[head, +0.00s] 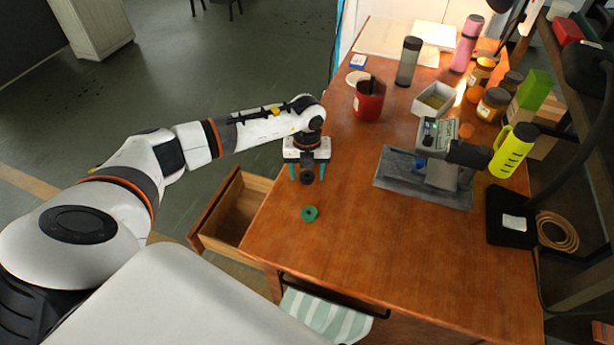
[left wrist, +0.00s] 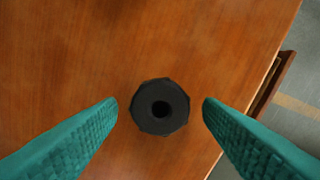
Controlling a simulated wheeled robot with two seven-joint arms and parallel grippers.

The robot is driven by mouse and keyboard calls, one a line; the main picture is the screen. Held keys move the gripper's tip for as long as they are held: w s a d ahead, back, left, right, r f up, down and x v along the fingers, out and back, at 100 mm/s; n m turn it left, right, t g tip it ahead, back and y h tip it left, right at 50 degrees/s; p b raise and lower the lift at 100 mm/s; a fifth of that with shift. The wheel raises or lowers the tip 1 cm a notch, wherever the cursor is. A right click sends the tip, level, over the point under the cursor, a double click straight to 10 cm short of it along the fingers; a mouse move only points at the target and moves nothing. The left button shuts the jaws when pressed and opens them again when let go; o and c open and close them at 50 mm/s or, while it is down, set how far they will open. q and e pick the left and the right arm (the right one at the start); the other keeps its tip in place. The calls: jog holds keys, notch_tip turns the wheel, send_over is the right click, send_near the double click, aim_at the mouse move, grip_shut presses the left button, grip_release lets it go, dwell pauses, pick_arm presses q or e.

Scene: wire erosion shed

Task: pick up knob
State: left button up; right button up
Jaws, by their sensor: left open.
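A black knob (head: 307,177) with a round hole in its top is on the wooden table near its left edge. In the left wrist view the knob (left wrist: 147,92) has a faceted rim and sits between the fingertips. My left gripper (head: 308,172) is open and points down over it, with one teal finger on each side. The left wrist view shows a gap between each fingertip of the gripper (left wrist: 161,103) and the knob. How far the fingertips are above the table is hard to tell. My right gripper is not in view.
A small green ring-shaped piece (head: 310,214) lies nearer on the table (head: 400,255). An open drawer (head: 228,208) juts out at the left. A microscope-like device (head: 440,150) stands to the right, and a red cup (head: 369,100) stands behind. The table's near middle is clear.

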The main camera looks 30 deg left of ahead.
pick_arm(q)
jog(key=shift+c, duration=0.5)
jog(key=c, duration=1)
